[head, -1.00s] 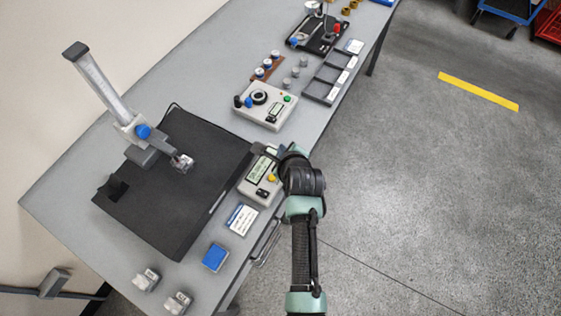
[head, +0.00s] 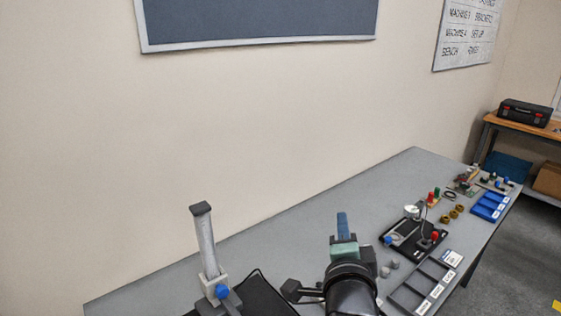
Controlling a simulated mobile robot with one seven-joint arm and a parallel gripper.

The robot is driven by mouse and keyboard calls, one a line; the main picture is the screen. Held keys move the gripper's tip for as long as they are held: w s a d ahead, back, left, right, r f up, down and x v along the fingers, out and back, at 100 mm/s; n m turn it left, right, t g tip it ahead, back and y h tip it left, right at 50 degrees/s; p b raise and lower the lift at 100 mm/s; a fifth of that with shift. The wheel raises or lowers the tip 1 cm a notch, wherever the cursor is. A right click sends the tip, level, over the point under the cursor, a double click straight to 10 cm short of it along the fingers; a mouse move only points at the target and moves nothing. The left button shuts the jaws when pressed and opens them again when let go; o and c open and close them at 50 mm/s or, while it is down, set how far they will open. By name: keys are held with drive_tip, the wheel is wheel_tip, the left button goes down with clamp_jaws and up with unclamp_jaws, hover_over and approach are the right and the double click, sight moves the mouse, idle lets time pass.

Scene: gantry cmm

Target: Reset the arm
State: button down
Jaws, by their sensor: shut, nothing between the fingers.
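In the head view my arm rises from the bottom edge, right of centre. Its end, my gripper (head: 342,216), shows as a teal body with narrow blue fingers together, pointing up and away over the grey bench (head: 300,238). The fingers are shut with nothing seen between them. A black round joint of my arm hides part of the bench behind it. I cannot tell the exact height of my gripper above the bench.
A height gauge (head: 207,245) on a dark plate (head: 262,296) stands left of my arm. Right of it are a black fixture (head: 413,240), a grey compartment tray (head: 420,286), brass rings (head: 453,213) and blue bins (head: 490,206).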

drive_tip(key=s+a+r+n+t, duration=0.3)
drive_tip(key=r+n, duration=0.1)
drive_tip(key=r, duration=0.6)
drive_tip(key=s+a+r+n+t, duration=0.2)
drive_tip(key=a+r+n, duration=0.15)
drive_tip(key=r, duration=0.65)
drive_tip(key=s+a+r+n+t+y, duration=0.1)
drive_tip(key=s+a+r+n+t, duration=0.1)
drive_tip(key=s+r, duration=0.5)
drive_tip(key=s+a+r+n+t+y, duration=0.1)
drive_tip(key=s+a+r+n+t, duration=0.1)
drive_tip(key=s+r+n, duration=0.5)
drive_tip(key=shift+s+a+r+t, duration=0.3)
drive_tip(key=shift+s+r+t, duration=0.1)
drive_tip(key=shift+r+t, duration=0.55)
drive_tip(key=shift+f, duration=0.1)
